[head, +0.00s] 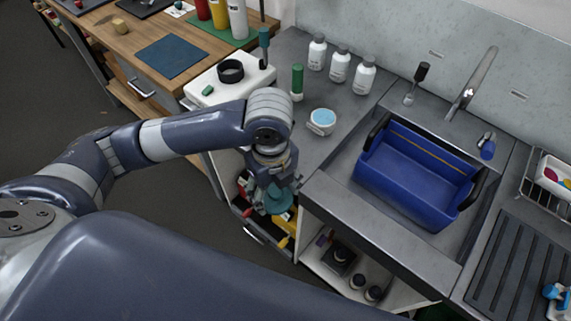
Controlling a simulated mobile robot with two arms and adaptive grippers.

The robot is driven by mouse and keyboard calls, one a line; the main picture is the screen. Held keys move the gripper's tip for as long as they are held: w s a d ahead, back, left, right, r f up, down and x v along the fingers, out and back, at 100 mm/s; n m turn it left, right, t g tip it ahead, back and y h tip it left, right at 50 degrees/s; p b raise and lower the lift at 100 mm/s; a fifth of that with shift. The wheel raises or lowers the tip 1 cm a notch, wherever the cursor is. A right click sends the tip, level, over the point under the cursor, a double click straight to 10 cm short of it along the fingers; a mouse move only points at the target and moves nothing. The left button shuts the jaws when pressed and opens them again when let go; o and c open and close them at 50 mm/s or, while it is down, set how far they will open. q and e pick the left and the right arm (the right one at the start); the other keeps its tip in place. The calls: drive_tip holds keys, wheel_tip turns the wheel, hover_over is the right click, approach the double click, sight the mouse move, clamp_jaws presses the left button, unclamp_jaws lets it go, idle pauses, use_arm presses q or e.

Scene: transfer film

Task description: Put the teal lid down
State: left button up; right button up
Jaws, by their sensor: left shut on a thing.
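My left gripper (275,180) points downward in front of the grey counter, left of the sink. It is shut on the teal lid (273,197), which shows just below the fingers. The lid is partly hidden by my gripper and is held above an open drawer with red, yellow and dark things in it. I cannot tell whether the lid touches anything below. My right gripper is not in the head view.
A blue tub (415,180) with black handles sits in the sink. White bottles (340,66), a green-capped tube (297,80) and a round light-blue-topped container (322,121) stand on the counter. A white appliance (232,90) is behind my left arm. The counter's front strip is clear.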

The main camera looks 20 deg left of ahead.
use_arm(q)
drive_tip(key=w+p, duration=0.1)
drive_tip(key=w, duration=0.4)
drive_tip(key=w+a+f+p, duration=0.1)
drive_tip(key=w, duration=0.3)
drive_tip(key=w+p, duration=0.1)
drive_tip(key=w, duration=0.4)
drive_tip(key=shift+w+a+f, duration=0.2)
drive_tip(key=shift+w, duration=0.1)
drive_tip(key=shift+w+a+p, duration=0.1)
drive_tip(key=shift+w+p, duration=0.2)
drive_tip(key=shift+w, duration=0.35)
wheel_tip(320, 180, down, 3)
drive_tip(key=shift+f+p, duration=0.2)
drive_tip(key=shift+p, duration=0.6)
drive_tip(key=shift+f, duration=0.25)
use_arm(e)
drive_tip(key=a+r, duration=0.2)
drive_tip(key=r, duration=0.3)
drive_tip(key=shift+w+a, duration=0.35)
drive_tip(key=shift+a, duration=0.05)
use_arm(q)
drive_tip(key=o, duration=0.8)
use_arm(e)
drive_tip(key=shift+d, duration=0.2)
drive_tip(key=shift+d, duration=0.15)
